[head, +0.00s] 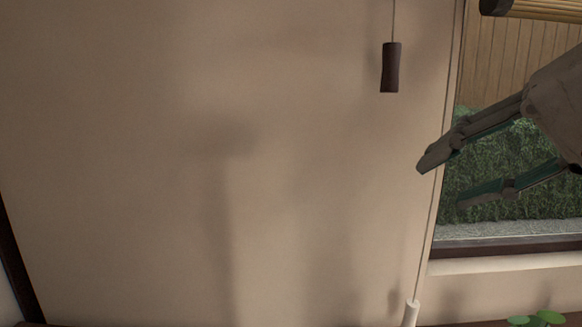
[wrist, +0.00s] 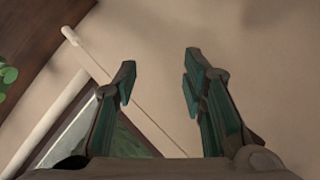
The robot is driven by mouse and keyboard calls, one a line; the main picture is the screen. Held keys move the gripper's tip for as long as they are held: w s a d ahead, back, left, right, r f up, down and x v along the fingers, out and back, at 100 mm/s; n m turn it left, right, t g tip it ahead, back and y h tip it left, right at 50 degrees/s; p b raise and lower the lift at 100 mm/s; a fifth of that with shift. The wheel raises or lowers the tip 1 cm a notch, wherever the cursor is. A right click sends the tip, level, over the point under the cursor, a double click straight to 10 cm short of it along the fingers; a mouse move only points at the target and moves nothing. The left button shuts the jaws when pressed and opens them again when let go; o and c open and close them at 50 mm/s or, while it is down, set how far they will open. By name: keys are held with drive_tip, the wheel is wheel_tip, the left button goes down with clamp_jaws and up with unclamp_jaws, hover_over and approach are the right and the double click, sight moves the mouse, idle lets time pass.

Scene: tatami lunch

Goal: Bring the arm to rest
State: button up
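My gripper (head: 440,186) is at the right of the head view, in front of the window and pointing left. Its two fingers are spread apart with nothing between them. The wrist view also shows my gripper (wrist: 158,82) open and empty, with the beige wall behind it. Neither finger visibly touches anything.
A dark cord handle (head: 390,68) hangs left of and above my gripper. A thin cord ends in a pale handle (head: 411,313) below; this handle (wrist: 69,34) also shows in the wrist view. A rolled blind (head: 545,10) tops the window. A green plant (head: 545,317) is at the bottom right.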

drive_tip(key=s+d+f+n+g+h, duration=0.1)
drive_tip(key=s+f+n+g+h, duration=0.1)
drive_tip(key=s+f, duration=0.45)
drive_tip(key=s+f+n+g+h, duration=0.1)
drive_tip(key=s+f+n+g, duration=0.15)
drive_tip(key=f, duration=0.65)
drive_tip(key=s+d+f+n+g+h, duration=0.1)
drive_tip(key=s+f+n+g+h, duration=0.15)
drive_tip(key=s+f, duration=0.35)
wheel_tip(320, 180, up, 15)
drive_tip(key=w+t+p, duration=0.1)
drive_tip(key=t+p, duration=0.1)
drive_tip(key=p, duration=1.2)
